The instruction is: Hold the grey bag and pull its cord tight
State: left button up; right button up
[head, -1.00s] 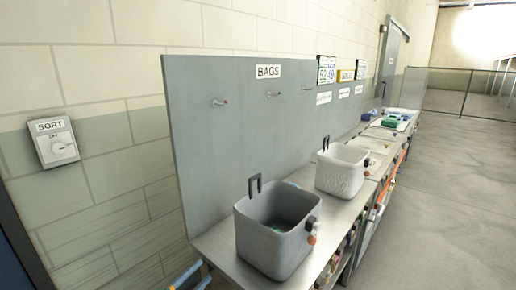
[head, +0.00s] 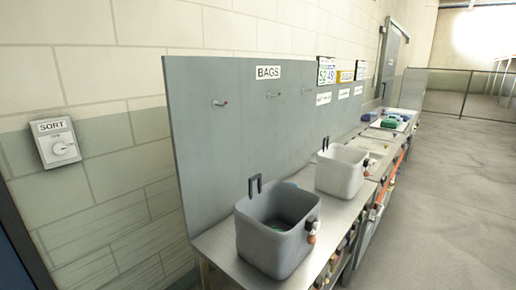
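The grey bag (head: 268,247) stands upright and open-topped on the metal bench, at the lower middle of the head view. A dark hooked handle (head: 255,186) rises from its back rim. A reddish and pale toggle (head: 311,239) hangs at its right side; I cannot trace the cord clearly. Something dark green lies inside, mostly hidden by the walls. A whiter bag (head: 341,175) stands behind it, also open, with its own dark handle. Neither of my grippers is in view.
A grey board (head: 240,130) with a BAGS sign (head: 268,72) and several pegs stands behind the bench (head: 217,243). A SORT dial (head: 55,142) is on the wall at left. Green items lie on the far bench. The floor at right is clear.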

aim_at(311, 240)
jog(key=i+l+u, duration=0.25)
jog(key=l+u, duration=0.15)
jog(key=l, duration=0.35)
jog(key=i+l+u, duration=0.1)
jog(key=l+u, duration=0.35)
jog(key=l, duration=0.3)
jog(key=l+u, duration=0.4)
jog(key=l, duration=0.4)
jog(key=k+l+u, duration=0.1)
jog(key=l+u, duration=0.3)
jog(key=l, duration=0.4)
